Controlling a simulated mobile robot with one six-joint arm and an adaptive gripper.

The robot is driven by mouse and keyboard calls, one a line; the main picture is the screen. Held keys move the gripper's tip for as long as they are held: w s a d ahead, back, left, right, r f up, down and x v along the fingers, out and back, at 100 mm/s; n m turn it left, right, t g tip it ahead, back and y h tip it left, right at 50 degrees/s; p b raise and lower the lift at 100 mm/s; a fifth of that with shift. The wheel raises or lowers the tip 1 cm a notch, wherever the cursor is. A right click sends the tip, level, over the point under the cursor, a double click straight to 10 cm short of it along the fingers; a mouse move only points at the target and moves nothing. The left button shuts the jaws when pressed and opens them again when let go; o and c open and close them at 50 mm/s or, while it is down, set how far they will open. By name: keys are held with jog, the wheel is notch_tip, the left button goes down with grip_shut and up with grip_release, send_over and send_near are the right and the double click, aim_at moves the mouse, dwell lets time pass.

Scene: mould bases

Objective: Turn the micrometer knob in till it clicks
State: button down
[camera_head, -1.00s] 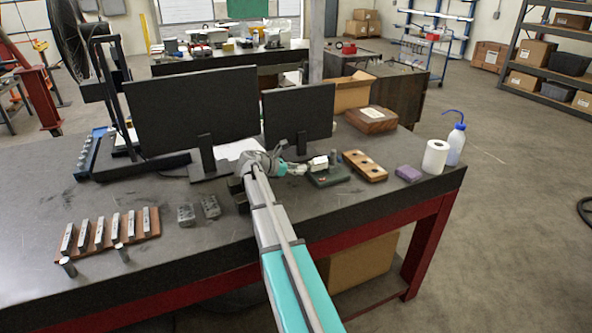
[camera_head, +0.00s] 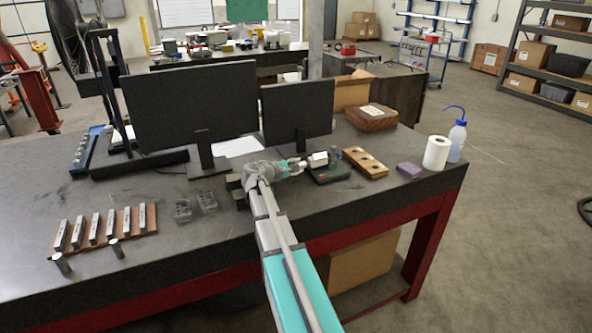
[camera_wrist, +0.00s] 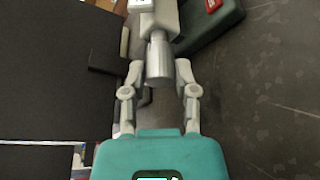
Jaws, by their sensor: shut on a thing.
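The micrometer (camera_head: 318,159) sits in a dark green stand (camera_head: 330,174) on the bench, to the right of my gripper (camera_head: 299,164). In the wrist view, the silver cylindrical micrometer knob (camera_wrist: 159,62) points towards me. My gripper (camera_wrist: 159,76) has one finger on each side of the knob and is shut on it. The pale micrometer frame (camera_wrist: 146,18) and the green stand (camera_wrist: 212,22) show beyond. The scale marks on the knob are too small to read.
Two monitors (camera_head: 190,105) stand close behind my arm. Small grey blocks (camera_head: 183,210) lie to the left.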

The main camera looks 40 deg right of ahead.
jog(key=shift+f+m, duration=0.1)
jog(key=shift+m, duration=0.4)
jog(key=shift+c, duration=2)
grip_release()
